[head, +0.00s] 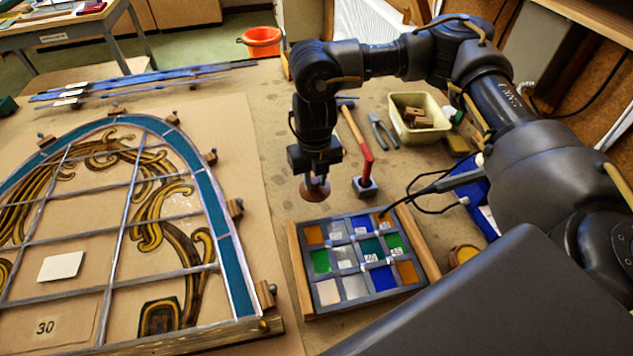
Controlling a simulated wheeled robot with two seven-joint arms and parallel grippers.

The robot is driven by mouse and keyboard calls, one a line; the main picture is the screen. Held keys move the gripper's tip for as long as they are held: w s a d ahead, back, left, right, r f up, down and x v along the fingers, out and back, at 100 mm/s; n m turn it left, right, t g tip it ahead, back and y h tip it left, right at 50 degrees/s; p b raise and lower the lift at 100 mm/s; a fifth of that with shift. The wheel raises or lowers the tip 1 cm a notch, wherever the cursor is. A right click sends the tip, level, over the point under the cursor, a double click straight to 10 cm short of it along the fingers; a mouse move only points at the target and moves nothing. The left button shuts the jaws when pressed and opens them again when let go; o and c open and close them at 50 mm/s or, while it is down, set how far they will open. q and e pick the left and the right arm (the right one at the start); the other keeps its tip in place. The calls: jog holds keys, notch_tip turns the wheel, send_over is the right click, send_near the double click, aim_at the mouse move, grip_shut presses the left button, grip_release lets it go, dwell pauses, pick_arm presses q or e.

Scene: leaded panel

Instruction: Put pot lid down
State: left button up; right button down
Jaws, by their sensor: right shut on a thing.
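My right gripper (316,172) reaches down from the upper right and is shut on the pot lid (313,190), a small round brown disc. The lid is just below the fingers, above the bench between the leaded panel and the frame of glass samples. I cannot tell exactly how high it is over the bench. A small round yellow-brown pot (463,256) stands right of the sample frame, partly close to my arm. I cannot tell if the lid belongs to it. My left gripper is not in view.
The arched leaded panel (118,235) fills the left, with small blocks along its edge. The sample frame (360,258) lies in front. Bare bench (270,120) shows behind the gripper.

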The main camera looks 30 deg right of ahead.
aim_at(316, 180)
jog(key=w+f, duration=0.1)
jog(key=d+f, duration=0.1)
jog(key=w+f, duration=0.1)
jog(key=f, duration=0.1)
jog(key=shift+w+d+f, duration=0.1)
jog(key=shift+w+d, duration=0.25)
jog(key=shift+w+d+f+p, duration=0.15)
jog(key=shift+f+p, duration=0.5)
jog(key=shift+f, duration=1)
jog(key=shift+f, duration=0.1)
jog(key=c, duration=1.2)
grip_release()
jog(key=shift+r, duration=0.3)
notch_tip(316, 180, up, 12)
jog(key=shift+f+b, duration=0.15)
jog(key=shift+b, duration=0.8)
